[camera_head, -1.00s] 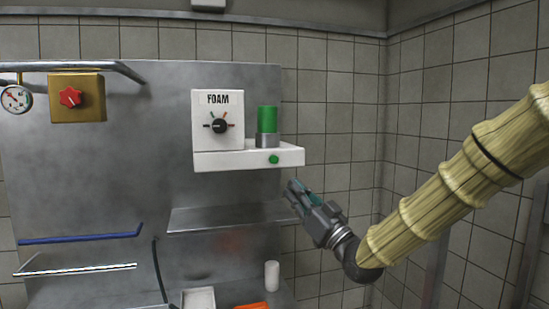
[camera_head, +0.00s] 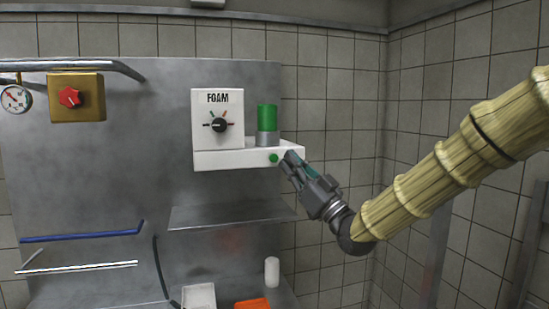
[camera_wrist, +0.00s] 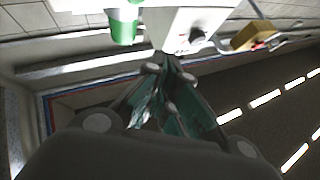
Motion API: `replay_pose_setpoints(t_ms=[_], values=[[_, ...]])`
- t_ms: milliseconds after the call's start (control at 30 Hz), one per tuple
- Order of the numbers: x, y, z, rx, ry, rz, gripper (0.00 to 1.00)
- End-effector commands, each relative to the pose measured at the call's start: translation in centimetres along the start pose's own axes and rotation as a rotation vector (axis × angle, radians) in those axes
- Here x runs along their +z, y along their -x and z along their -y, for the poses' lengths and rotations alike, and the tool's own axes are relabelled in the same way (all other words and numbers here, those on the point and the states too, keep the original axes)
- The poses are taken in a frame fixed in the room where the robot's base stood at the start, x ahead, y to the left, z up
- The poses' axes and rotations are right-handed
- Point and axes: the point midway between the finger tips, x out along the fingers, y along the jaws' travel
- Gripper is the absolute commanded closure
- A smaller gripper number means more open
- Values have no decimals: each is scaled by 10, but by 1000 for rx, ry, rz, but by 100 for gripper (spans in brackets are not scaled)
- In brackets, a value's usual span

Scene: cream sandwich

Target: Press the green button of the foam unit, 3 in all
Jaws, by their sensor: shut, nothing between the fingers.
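The white foam unit (camera_head: 225,159) is fixed to the steel panel, with a FOAM label and a black dial (camera_head: 219,125). Its small round green button (camera_head: 274,158) is on the front of the ledge, near the right end. A green cylinder (camera_head: 267,118) on a grey base stands on the ledge above the button. My gripper (camera_head: 287,157) is shut and empty, its tips just right of the button in the head view. I cannot tell whether they touch the unit. In the wrist view the closed fingers (camera_wrist: 165,62) point at the unit, and the button is hidden.
A steel shelf (camera_head: 225,215) lies below the unit. Lower down are a white cylinder (camera_head: 272,271), a white tray (camera_head: 199,296) and an orange item (camera_head: 252,304). A brass box with a red knob (camera_head: 70,97) and a gauge (camera_head: 15,99) are at the left.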

Motion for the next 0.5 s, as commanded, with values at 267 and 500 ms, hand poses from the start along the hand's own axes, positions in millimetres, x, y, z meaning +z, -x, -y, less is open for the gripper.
replay_pose_setpoints(t_ms=[267, 500], values=[[16, -24, -16, 0, -1, 1, 100], [30, -38, -27, -1, 0, 0, 100]])
